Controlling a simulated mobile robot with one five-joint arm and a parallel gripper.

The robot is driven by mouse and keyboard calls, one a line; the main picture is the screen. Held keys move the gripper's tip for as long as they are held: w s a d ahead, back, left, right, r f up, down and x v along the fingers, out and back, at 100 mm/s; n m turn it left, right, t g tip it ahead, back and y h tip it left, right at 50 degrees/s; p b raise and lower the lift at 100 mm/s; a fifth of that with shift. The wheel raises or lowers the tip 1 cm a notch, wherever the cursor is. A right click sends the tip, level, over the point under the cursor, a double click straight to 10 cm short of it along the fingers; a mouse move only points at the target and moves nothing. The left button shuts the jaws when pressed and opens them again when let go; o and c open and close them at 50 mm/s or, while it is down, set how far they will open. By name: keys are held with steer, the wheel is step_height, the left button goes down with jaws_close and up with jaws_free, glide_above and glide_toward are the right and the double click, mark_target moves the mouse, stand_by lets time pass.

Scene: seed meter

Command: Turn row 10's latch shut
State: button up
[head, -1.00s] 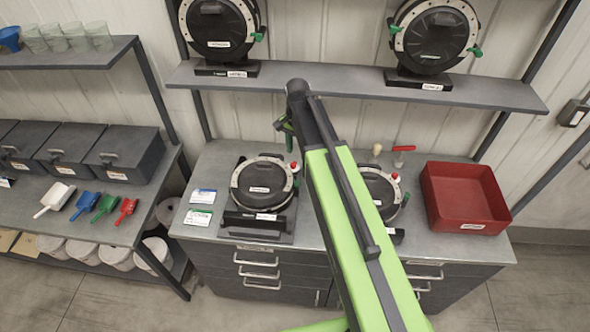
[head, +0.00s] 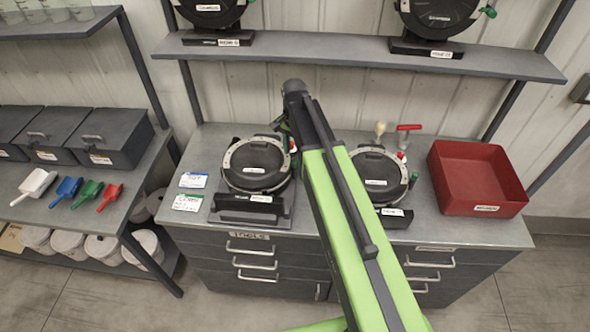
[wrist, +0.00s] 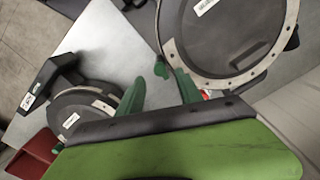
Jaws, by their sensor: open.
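Two round black seed meters with pale rims sit on the bench, the left meter (head: 257,166) and the right meter (head: 372,166). Their labels are too small to read, so I cannot tell which is row 10. In the wrist view the left meter (wrist: 215,35) looms large at the upper right. A green latch piece (wrist: 160,67) shows at its rim. My gripper (wrist: 160,92) is open, its green fingers below that rim, with the latch piece beyond and between them. I see no contact. In the head view my arm hides part of the area between the meters.
A red bin (head: 478,204) stands at the bench's right end. Two cards (head: 187,202) lie left of the left meter. A red-handled tool (head: 408,129) is behind the right meter. A shelf (head: 370,62) with more meters hangs above. Scoops and dark boxes fill the left rack.

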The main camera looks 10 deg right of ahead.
mark_target(295, 162)
step_height(295, 162, down, 5)
steer(key=b, duration=0.3)
steer(key=shift+r, duration=0.2)
jaws_close()
